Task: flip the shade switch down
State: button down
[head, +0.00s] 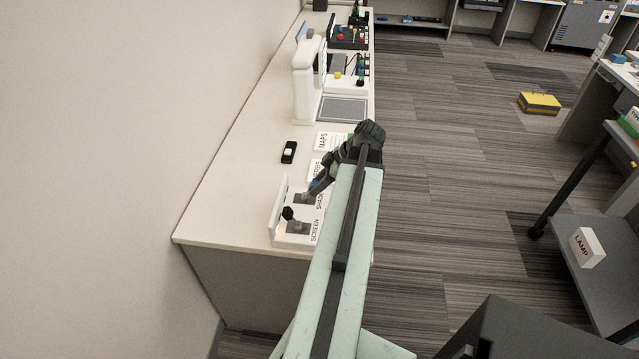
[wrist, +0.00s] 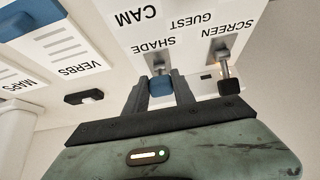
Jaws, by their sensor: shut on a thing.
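The white switch panel (head: 276,224) sits on the counter's near end, and it fills the top of the wrist view (wrist: 185,20). In the wrist view the shade switch (wrist: 158,84) has a blue tip and stands by the SHADE label. My gripper (wrist: 160,88) has a finger on each side of this blue tip and is shut on it. In the head view my gripper (head: 314,188) reaches down over the panel and partly hides the switch. The screen switch (wrist: 228,86), with a dark tip, stands beside it, apart from my fingers.
A small black device (head: 289,152) lies on the counter behind the panel. White cards, one marked MAPS (head: 330,141), lie nearby. A white stand (head: 304,85) is farther back. The wall is close on the left; open floor lies right.

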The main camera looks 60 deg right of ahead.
jog(key=shift+w, duration=0.1)
jog(key=c, duration=1)
grip_release()
jog(key=shift+w, duration=0.1)
jog(key=shift+c, duration=0.2)
jog(key=p+v, duration=0.6)
jog(key=v, duration=0.1)
jog(key=shift+s+r, duration=0.25)
jog(key=shift+r, duration=0.05)
jog(key=shift+d, duration=0.1)
